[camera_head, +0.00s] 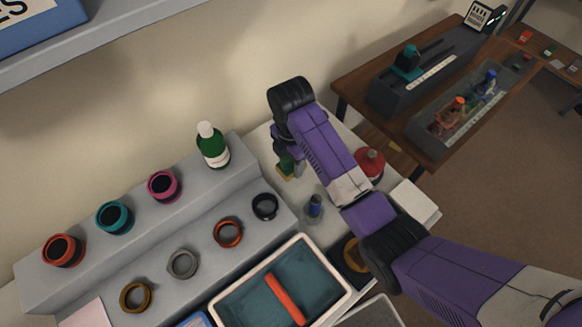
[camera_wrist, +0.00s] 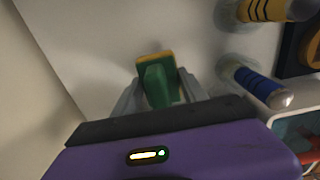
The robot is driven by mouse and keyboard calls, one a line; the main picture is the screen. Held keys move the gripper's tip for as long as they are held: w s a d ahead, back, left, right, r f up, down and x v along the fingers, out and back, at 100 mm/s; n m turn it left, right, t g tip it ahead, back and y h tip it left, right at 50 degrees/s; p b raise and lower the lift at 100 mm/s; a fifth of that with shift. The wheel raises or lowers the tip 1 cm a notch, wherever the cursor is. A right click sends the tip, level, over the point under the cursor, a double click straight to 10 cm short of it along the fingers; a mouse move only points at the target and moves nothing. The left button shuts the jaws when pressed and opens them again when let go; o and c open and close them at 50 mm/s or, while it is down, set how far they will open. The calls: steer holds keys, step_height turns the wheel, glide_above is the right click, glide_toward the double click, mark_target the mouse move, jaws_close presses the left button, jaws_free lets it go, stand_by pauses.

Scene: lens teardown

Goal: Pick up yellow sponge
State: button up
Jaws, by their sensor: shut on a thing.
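The yellow sponge (camera_wrist: 155,56) shows in the wrist view as a yellow slab with a green block on top of it. In the head view the sponge (camera_head: 286,177) is a small yellow edge under green, near the wall, and my arm partly hides it. My gripper (camera_wrist: 160,88) is shut on its green part, one grey finger on each side. In the head view my gripper (camera_head: 291,163) points down over the sponge. The sponge looks on or very close to the white table; I cannot tell whether it is lifted.
A blue-banded small bottle (camera_head: 314,207) and a red bottle (camera_head: 370,163) stand close by. A green bottle (camera_head: 212,146) stands on the grey stepped rack (camera_head: 190,217), which holds several lens rings. A white-rimmed tray (camera_head: 236,294) with an orange bar lies in front.

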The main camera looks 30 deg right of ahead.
step_height(320, 180, up, 8)
steer(key=p, duration=0.2)
steer(key=shift+r+p, duration=0.1)
steer(key=shift+p, duration=0.2)
steer(key=shift+w+r, duration=0.3)
steer(key=shift+r, duration=0.5)
steer(key=shift+s+d+r+p, duration=0.2)
steer(key=shift+s+r+p, duration=0.15)
steer(key=shift+p, duration=0.2)
steer(key=shift+w+a+r, duration=0.1)
steer(key=shift+w+r, duration=0.15)
steer(key=shift+r, duration=0.8)
steer(key=shift+s+r, duration=0.15)
steer(key=shift+r, duration=0.15)
steer(key=shift+a+r, duration=0.1)
steer(key=shift+r, duration=1.25)
